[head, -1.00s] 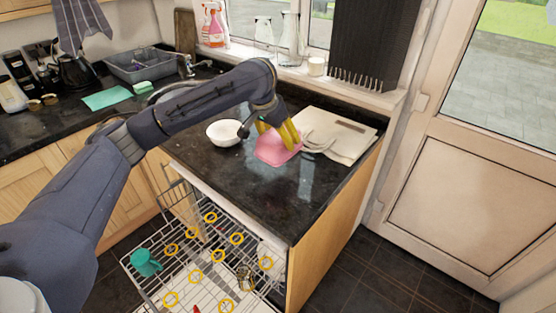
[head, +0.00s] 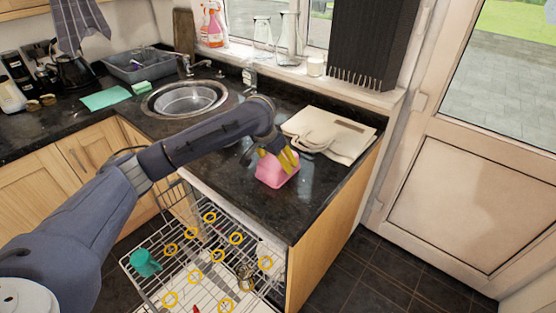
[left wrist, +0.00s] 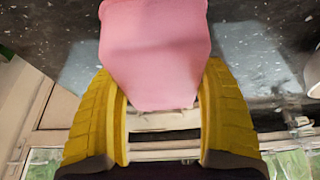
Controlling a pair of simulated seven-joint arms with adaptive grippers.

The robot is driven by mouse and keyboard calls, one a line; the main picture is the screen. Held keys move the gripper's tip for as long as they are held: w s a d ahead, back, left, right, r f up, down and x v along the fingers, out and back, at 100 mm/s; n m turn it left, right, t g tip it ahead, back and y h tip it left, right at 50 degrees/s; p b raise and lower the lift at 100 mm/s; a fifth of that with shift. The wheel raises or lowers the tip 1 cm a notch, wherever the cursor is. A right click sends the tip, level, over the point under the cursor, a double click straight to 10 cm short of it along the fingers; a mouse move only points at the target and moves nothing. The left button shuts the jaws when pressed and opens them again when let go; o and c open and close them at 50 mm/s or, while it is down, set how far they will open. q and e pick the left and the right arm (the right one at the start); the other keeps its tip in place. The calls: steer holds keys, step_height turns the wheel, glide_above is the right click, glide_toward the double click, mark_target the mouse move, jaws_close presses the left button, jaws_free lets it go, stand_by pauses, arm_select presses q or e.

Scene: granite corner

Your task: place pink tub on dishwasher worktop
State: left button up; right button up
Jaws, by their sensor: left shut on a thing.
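The pink tub (head: 277,171) is at the dark speckled worktop (head: 316,192) above the open dishwasher. My left gripper (head: 280,156) is shut on it from above and behind, with its yellow fingers at the tub. In the left wrist view the pink tub (left wrist: 155,55) sits between the two yellow fingers (left wrist: 160,110), with the worktop behind it. I cannot tell whether the tub's underside touches the worktop or is a little above it. My right gripper is not in view.
A folded beige cloth bag (head: 330,134) lies behind the tub, near the windowsill. A white bowl (left wrist: 313,75) shows at the right edge of the left wrist view. The dishwasher rack (head: 205,265), holding a teal cup (head: 145,262), is pulled out below. The worktop's front right is clear.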

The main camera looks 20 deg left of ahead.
arm_select(q)
steer(key=o, duration=1.2)
steer(key=shift+r, duration=0.1)
steer(key=v, duration=1.2)
